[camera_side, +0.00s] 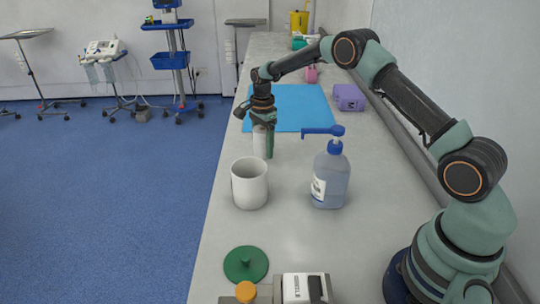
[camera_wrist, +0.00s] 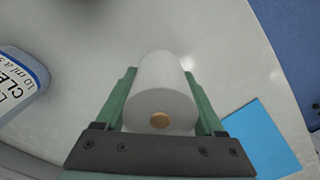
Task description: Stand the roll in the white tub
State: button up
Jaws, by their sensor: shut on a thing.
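The white roll (camera_wrist: 162,88) is between the two green fingers of my gripper (camera_wrist: 161,95) in the wrist view, its brown core end facing the camera. My gripper is shut on it. In the side view my gripper (camera_side: 263,143) points down and holds the roll (camera_side: 259,142) upright, partly hidden by the fingers. The white tub (camera_side: 250,184) stands upright on the counter, nearer the side camera than the roll. The roll is apart from the tub, behind it in the side view. The tub does not show in the wrist view.
A pump bottle (camera_side: 331,178) stands right of the tub. A blue mat (camera_side: 300,107) and purple box (camera_side: 348,97) lie behind. A green lid (camera_side: 246,264) and a white box (camera_side: 304,288) are at the front. The counter's left edge is close to the tub.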

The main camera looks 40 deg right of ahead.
jog(key=shift+f, duration=1.3)
jog(key=shift+f, duration=0.1)
jog(key=o, duration=1.4)
